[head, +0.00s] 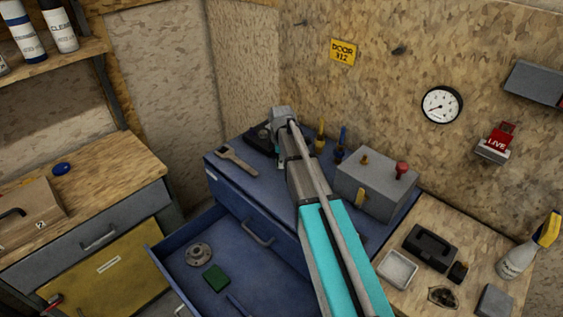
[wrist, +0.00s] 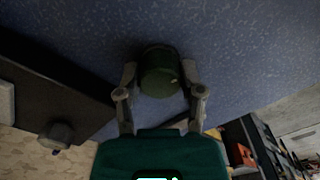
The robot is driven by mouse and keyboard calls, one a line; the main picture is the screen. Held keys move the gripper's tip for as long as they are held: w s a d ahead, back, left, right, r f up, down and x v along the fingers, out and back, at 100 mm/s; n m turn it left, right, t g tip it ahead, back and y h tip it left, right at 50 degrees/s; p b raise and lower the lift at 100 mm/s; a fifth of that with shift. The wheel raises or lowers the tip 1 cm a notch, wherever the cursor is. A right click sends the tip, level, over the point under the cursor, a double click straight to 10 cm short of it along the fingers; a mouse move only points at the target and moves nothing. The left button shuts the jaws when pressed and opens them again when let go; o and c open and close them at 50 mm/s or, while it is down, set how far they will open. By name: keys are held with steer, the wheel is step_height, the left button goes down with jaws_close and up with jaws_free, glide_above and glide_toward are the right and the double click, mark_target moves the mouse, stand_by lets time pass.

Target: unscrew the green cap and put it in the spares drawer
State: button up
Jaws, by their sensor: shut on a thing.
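The green cap (wrist: 160,66) is dark and round in the wrist view, against a speckled blue surface. My gripper (wrist: 159,80) is shut on it, one finger at each side. Whether it is still on a thread cannot be told. In the head view my arm reaches over the blue cabinet (head: 228,190) and hides the gripper's fingers and the cap. A blue drawer (head: 160,262) stands open at the cabinet's front, holding a grey flanged disc (head: 199,254) and a green block (head: 216,278). No label on it is readable.
A wrench (head: 238,160) lies on the cabinet top at left. A grey box with a red knob (head: 372,190) stands right of my arm. A wooden bench (head: 98,185) is at left. The open drawer has bare floor around its contents.

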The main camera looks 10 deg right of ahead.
steer(key=shift+n, duration=2.2)
steer(key=o, duration=1.2)
steer(key=shift+o, duration=0.2)
steer(key=shift+c, duration=0.8)
